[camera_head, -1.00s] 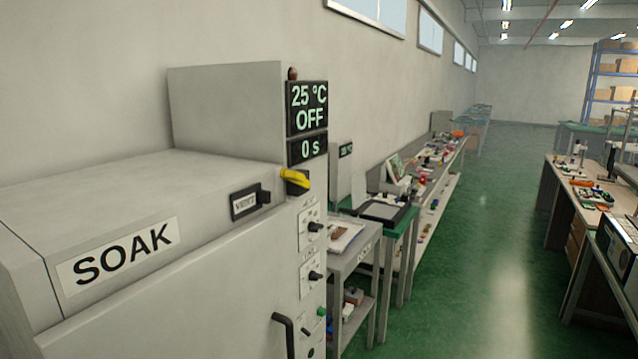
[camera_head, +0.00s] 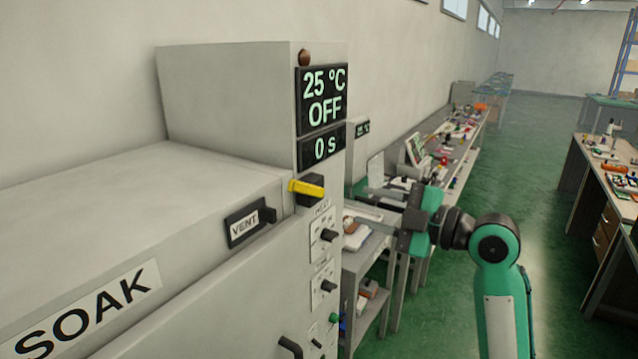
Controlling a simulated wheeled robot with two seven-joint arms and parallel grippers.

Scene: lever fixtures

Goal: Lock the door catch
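I take this lever to be the door catch. My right gripper (camera_head: 357,202) is to the right of the lever, its fingers pointing left toward the oven front. The fingers are apart with nothing visible between them, and they do not appear to touch the lever. My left gripper is out of view.
The display (camera_head: 322,100) reads 25 °C, OFF and 0 s. A VENT slider (camera_head: 246,224) sits left of the lever, and several knobs (camera_head: 328,235) line the panel below. A dark door handle (camera_head: 290,347) shows low down. Cluttered benches stand behind my gripper.

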